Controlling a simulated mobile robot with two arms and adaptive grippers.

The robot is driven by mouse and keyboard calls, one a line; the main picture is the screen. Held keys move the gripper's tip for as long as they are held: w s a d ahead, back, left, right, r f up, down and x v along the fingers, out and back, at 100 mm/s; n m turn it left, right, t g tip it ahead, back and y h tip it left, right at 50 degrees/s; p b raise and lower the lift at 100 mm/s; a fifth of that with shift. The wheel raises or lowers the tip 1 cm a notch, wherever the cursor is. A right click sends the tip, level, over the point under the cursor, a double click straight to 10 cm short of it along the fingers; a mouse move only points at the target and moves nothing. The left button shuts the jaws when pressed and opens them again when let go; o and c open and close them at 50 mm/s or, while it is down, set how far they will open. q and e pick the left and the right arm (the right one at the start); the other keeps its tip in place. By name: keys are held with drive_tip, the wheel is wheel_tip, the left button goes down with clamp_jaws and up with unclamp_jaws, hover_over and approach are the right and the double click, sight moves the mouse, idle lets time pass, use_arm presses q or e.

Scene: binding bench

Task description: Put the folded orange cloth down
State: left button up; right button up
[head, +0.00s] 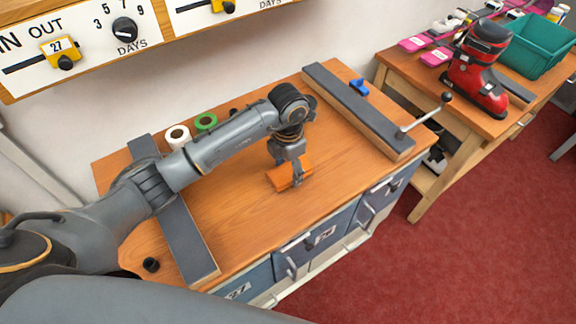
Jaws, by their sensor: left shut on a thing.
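The folded orange cloth (281,178) is a small flat bundle over the middle of the wooden bench top. My left gripper (296,178) points down from above and is shut on the cloth, with a finger in front of it. The cloth is at or just above the bench top (240,215); I cannot tell whether it touches. My right gripper is not in view.
A grey-topped bar (350,105) with a crank lies along the bench's right side, another grey strip (185,235) along the left. White (177,136) and green (206,122) rolls stand at the back. The bench around the cloth is clear.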

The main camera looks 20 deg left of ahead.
use_arm(q)
drive_tip(key=shift+f, duration=0.2)
drive_tip(key=o, duration=1.1)
drive_tip(key=shift+o, duration=0.4)
